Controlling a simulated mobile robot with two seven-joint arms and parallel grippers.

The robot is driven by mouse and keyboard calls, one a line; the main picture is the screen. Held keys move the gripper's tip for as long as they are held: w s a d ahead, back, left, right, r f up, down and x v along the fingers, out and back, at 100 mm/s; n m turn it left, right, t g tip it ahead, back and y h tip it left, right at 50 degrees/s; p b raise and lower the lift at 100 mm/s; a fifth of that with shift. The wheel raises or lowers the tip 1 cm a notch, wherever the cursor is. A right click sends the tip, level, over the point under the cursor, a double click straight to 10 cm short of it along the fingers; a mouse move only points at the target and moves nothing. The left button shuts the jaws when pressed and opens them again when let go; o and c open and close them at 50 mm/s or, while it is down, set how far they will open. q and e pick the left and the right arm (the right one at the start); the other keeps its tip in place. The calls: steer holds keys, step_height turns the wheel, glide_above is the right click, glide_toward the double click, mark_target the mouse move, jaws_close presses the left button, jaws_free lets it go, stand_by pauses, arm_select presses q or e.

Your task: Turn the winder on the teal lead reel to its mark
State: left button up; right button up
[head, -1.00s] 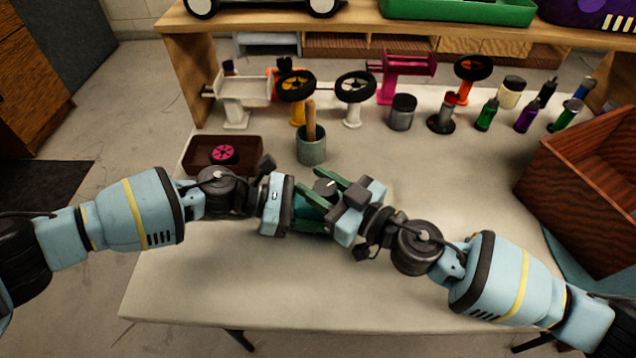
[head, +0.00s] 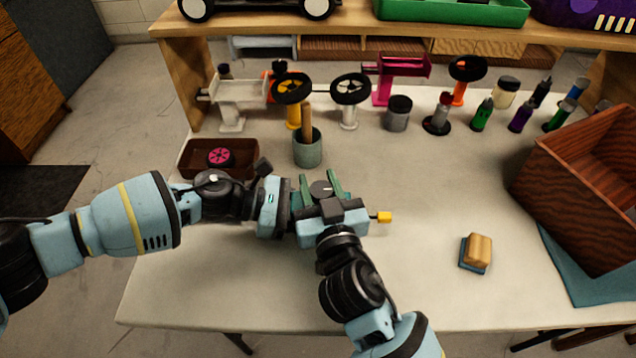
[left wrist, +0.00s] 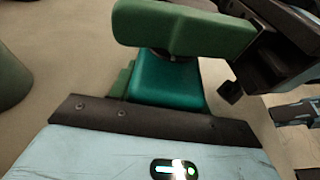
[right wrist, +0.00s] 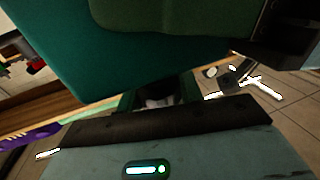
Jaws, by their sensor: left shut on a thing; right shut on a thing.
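The teal lead reel is mostly hidden between my two grippers in the head view; its teal body fills part of the left wrist view (left wrist: 165,85) and the right wrist view (right wrist: 110,65). My left gripper (head: 292,200) is shut on the reel from the left. My right gripper (head: 321,188) comes from the front, its green fingers pointing away on either side of the round dark grey winder (head: 320,189), and is shut on it. A small pale line shows on the winder. I cannot make out the target mark.
A wood-topped block (head: 480,249) lies farther right, before a wooden crate (head: 570,190). A brown tray (head: 190,158) and a grey-green cup (head: 308,152) stand behind the grippers.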

steer(key=shift+r+m+h, duration=0.1)
steer(key=shift+m+h, duration=0.3)
steer(key=shift+h, duration=0.2)
steer(key=o, duration=1)
steer(key=shift+d, duration=0.1)
steer(key=shift+n+y, duration=0.5)
steer(key=shift+y, duration=0.3)
